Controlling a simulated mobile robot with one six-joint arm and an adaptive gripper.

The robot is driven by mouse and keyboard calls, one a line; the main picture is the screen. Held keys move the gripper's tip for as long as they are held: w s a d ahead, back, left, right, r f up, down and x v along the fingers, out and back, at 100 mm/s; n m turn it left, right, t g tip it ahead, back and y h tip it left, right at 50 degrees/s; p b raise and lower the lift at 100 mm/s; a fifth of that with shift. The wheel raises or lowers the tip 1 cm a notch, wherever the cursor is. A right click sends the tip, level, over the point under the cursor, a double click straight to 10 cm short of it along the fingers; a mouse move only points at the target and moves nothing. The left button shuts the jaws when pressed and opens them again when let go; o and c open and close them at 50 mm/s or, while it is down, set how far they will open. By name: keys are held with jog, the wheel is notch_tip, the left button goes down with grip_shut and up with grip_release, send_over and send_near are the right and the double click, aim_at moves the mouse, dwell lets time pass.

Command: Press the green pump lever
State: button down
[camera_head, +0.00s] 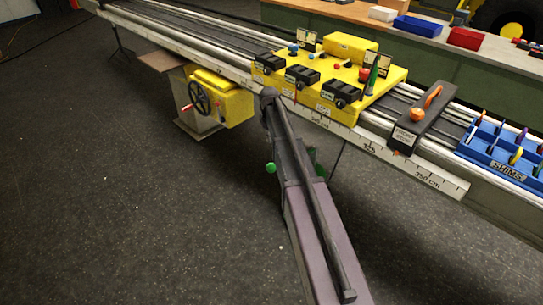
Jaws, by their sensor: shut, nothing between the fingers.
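A green ball knob (271,168) shows just left of a long dark arm-like structure, below the bench's front edge. A small green part (312,154) shows on the other side of that structure. The knob may belong to the pump lever, but the middle is covered and I cannot see how the two connect. A slim upright green piece (373,78) also stands at the right end of the yellow fixture. I cannot make out my gripper's fingers anywhere in this view, so no contact with a lever can be seen.
A long rail bench (440,180) carries a yellow fixture (392,82), a dark block with an orange handle (418,125) and a blue shims tray (509,171). A yellow box with a black handwheel (198,98) hangs at the bench's front. The floor at left is clear.

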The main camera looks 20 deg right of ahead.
aim_at(272, 164)
jog(key=shift+w+d+r, duration=0.1)
jog(key=shift+d+r, duration=0.25)
jog(key=shift+r, duration=0.1)
jog(key=shift+f, duration=0.15)
notch_tip(272, 164, down, 14)
jog(key=b, duration=1.3)
jog(key=shift+b, duration=0.3)
dwell(0.4)
